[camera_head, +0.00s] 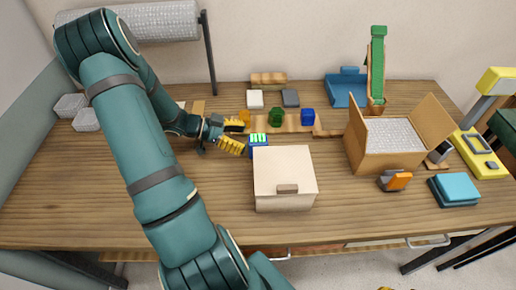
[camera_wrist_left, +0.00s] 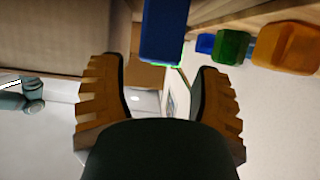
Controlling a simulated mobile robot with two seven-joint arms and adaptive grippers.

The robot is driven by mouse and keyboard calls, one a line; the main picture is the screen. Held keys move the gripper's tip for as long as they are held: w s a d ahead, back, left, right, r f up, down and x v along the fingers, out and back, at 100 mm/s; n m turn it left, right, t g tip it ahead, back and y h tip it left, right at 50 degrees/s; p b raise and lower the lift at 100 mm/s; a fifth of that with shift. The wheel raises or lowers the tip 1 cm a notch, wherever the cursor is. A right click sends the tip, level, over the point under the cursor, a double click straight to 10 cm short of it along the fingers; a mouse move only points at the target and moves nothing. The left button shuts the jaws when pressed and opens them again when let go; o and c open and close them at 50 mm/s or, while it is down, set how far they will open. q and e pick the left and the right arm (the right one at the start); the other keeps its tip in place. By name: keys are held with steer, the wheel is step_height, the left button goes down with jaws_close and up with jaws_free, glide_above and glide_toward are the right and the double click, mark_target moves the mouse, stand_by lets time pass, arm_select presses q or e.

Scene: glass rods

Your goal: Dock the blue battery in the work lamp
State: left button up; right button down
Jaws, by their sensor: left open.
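A blue block with a green-and-white marked top (camera_head: 258,143), apparently the blue battery, stands just behind the cream box. In the left wrist view a blue block with a green-lit edge (camera_wrist_left: 163,30) shows ahead of the jaws. My left gripper (camera_head: 243,137) is open, its yellow fingers just left of the block in the head view. In the left wrist view the gripper (camera_wrist_left: 160,85) has its fingers wide apart with nothing held between them. The yellow work lamp (camera_head: 466,153) stands at the far right, its head raised.
The cream box (camera_head: 284,179) stands close in front of the block. Orange (camera_head: 244,117), green (camera_head: 276,117) and blue (camera_head: 307,117) pieces stand in a row behind. An open carton (camera_head: 363,149) and teal pad (camera_head: 455,189) lie toward the lamp. The front left table is clear.

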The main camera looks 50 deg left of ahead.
mark_target(252, 140)
arm_select(q)
steer(key=shift+b+x, duration=0.7)
steer(key=shift+x, duration=2.2)
steer(key=c, duration=1.1)
